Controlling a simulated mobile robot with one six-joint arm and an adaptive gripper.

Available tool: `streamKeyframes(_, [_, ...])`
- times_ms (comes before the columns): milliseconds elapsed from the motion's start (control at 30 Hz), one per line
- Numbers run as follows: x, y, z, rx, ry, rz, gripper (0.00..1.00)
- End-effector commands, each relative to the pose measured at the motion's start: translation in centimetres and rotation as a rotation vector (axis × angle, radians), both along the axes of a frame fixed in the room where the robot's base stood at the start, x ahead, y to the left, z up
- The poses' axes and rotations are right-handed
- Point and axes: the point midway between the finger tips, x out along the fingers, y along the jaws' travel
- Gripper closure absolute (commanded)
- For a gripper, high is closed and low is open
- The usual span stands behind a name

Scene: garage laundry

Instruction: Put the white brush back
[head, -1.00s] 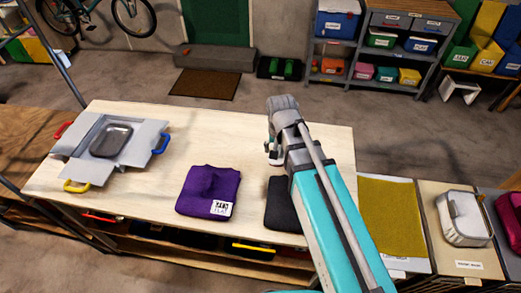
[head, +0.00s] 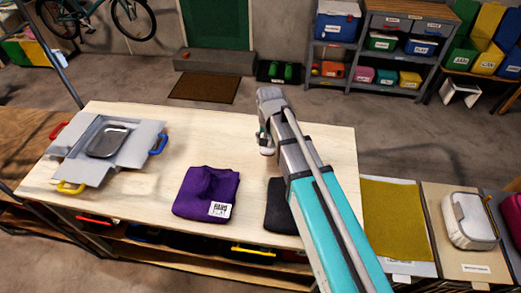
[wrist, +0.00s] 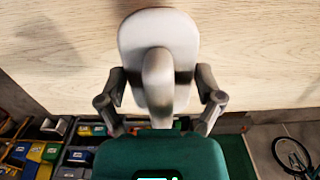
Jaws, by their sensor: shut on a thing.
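My gripper (wrist: 160,92) is shut on the white brush (wrist: 158,35). In the wrist view the brush has a broad rounded white body and a raised grey-white handle between the two fingers, with the pale wood tabletop (wrist: 250,60) behind it. In the head view my gripper (head: 265,142) is over the back right part of the table, and a small white part of the brush (head: 266,151) shows beneath it. The rest of the brush is hidden by the arm. I cannot tell whether the brush touches the table.
A purple folded cloth (head: 205,192) and a black cloth (head: 279,207) lie in front. A mustard mat (head: 393,215) and white case (head: 468,222) are right. The table's back middle is clear.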

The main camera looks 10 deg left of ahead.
Motion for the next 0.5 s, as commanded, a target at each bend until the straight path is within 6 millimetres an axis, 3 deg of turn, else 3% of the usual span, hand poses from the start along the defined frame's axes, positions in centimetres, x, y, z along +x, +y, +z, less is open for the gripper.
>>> streamKeyframes(67, [1.6, 1.0, -1.0, 0.0, 0.0, 0.0, 0.53])
streamKeyframes(500, [3.9, 2.8, -5.0, 0.0, 0.0, 0.002, 0.53])
